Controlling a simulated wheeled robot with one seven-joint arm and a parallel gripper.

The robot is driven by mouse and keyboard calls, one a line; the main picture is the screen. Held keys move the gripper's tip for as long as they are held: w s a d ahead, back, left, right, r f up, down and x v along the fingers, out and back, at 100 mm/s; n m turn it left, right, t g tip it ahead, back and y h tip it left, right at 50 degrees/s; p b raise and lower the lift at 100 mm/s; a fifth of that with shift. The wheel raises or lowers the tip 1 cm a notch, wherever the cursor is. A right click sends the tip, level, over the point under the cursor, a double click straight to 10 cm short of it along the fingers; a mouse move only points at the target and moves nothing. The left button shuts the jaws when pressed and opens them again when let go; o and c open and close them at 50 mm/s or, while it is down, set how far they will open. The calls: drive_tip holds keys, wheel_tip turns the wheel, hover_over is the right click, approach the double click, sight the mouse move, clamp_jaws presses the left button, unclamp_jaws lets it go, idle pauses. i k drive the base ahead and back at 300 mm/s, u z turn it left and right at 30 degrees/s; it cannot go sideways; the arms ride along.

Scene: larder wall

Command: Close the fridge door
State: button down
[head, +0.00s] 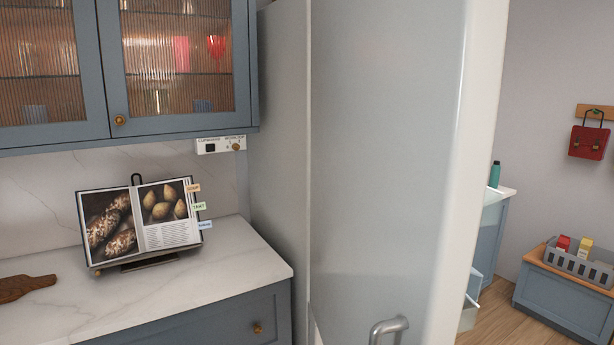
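The fridge door (385,150) is a tall, smooth, pale grey panel that fills the middle of the head view. Its rounded white right edge (480,120) faces me. A grey bar handle (388,328) shows low on the door, cut off by the bottom of the frame. A grey upright side panel (280,140) stands to the left of the door. The fridge's inside is hidden, and I cannot tell how wide the door stands open. My gripper is not in view.
A marble counter (230,270) at left bears an open cookbook (140,222) and a wooden board (22,287). Glass-fronted cupboards (180,60) hang above. At right, a blue chest (563,300) bears a grey crate (580,266); wooden floor (497,325) shows between.

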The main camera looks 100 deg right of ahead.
sight(405, 94)
drive_tip(key=z, duration=3.7)
drive_tip(key=k, duration=1)
drive_tip(key=u, duration=0.7)
drive_tip(key=i, duration=0.85)
